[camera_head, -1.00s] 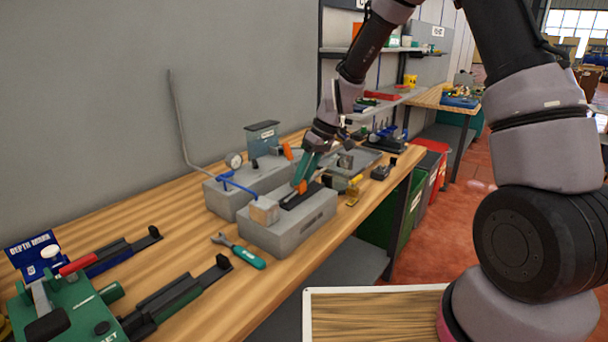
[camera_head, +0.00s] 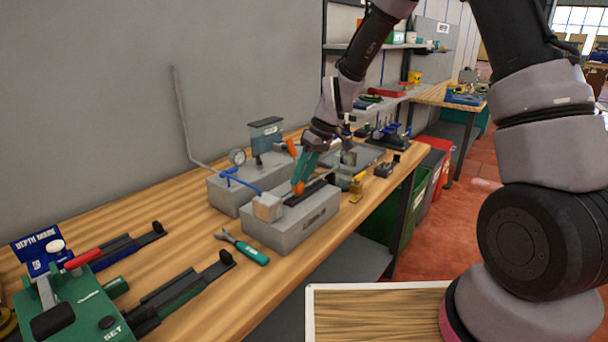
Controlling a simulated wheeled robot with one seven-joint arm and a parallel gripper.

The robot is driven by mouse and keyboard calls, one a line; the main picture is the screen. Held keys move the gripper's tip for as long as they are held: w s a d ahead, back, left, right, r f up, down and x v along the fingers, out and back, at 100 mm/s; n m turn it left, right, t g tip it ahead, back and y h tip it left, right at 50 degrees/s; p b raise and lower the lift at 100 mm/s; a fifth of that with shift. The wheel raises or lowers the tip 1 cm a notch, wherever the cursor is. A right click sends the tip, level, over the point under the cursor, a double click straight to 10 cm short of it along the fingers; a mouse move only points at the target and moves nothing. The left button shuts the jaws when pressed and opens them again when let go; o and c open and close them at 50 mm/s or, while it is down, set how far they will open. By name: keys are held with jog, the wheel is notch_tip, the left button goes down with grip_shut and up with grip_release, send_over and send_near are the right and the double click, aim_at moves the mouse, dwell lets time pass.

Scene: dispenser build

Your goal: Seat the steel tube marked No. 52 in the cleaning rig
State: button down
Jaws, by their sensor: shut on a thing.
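My gripper (camera_head: 299,187), with teal fingers and orange tips, points down at the front grey block (camera_head: 290,225) on the wooden bench. Its tips are low over the left part of the dark slot (camera_head: 308,191) in the block's top. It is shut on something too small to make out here. I cannot pick out the steel tube or read a No. 52 mark. The block seems part of the cleaning rig, with a pale cube (camera_head: 267,207) at its left end.
A teal-handled wrench (camera_head: 245,248) lies in front of the block. A green device (camera_head: 75,310) and dark rail fixtures stand at the left. A yellow item (camera_head: 357,187) and a grey tray (camera_head: 365,155) are to the right. Bare bench (camera_head: 185,235) lies left of the blocks.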

aim_at(300, 183)
jog(key=shift+s+a, duration=0.2)
jog(key=shift+s, duration=0.05)
jog(key=shift+c, duration=2.2)
grip_release()
jog(key=shift+o, duration=0.4)
jog(key=shift+o, duration=1.2)
jog(key=shift+r, duration=3.5)
